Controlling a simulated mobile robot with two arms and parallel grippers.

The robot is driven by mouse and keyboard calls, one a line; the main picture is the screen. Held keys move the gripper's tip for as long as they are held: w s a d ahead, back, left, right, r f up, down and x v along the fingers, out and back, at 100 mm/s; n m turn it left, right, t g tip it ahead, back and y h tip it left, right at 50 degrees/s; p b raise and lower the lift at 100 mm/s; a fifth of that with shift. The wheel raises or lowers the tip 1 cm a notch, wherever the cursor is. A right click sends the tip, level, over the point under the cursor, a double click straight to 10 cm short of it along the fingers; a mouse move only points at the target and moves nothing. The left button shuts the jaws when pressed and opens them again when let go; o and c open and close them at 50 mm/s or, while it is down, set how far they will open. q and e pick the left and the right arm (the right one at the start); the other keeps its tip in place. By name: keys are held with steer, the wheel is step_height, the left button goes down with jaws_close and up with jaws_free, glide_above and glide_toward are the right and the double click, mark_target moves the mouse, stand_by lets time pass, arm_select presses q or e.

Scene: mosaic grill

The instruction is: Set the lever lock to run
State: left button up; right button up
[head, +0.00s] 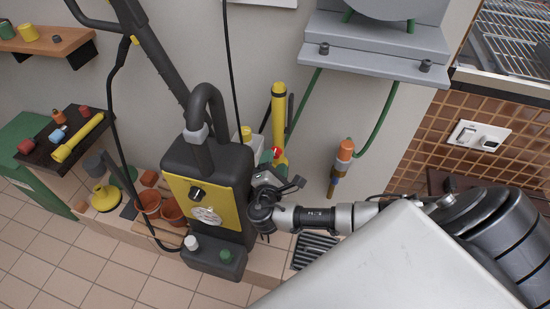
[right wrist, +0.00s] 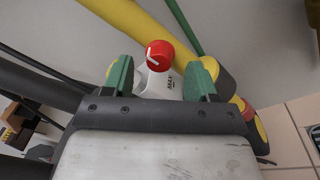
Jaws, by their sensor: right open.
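A red knob (right wrist: 159,55) with a white pointer line sits on a pale body (right wrist: 165,86) with small lettering too small to read; it looks like the lever lock. The knob also shows as a small red spot in the head view (head: 277,152), beside the yellow tube. My right gripper (head: 274,192) is at the right side of the black and yellow machine. In the right wrist view its green-padded fingers (right wrist: 160,80) are apart, on either side of the pale body, with the knob just beyond the tips. I cannot tell whether they touch. My left gripper is not in view.
The black and yellow machine (head: 180,188) stands close left of my right gripper. A yellow tube (head: 279,115) rises behind it. A grey shelf (head: 375,62) and an orange-ended hose fitting (head: 345,150) are on the wall. Terracotta pots (head: 148,203) stand further left.

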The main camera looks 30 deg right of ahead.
steer(key=shift+x, duration=1)
steer(key=shift+c, duration=0.2)
steer(key=c, duration=0.9)
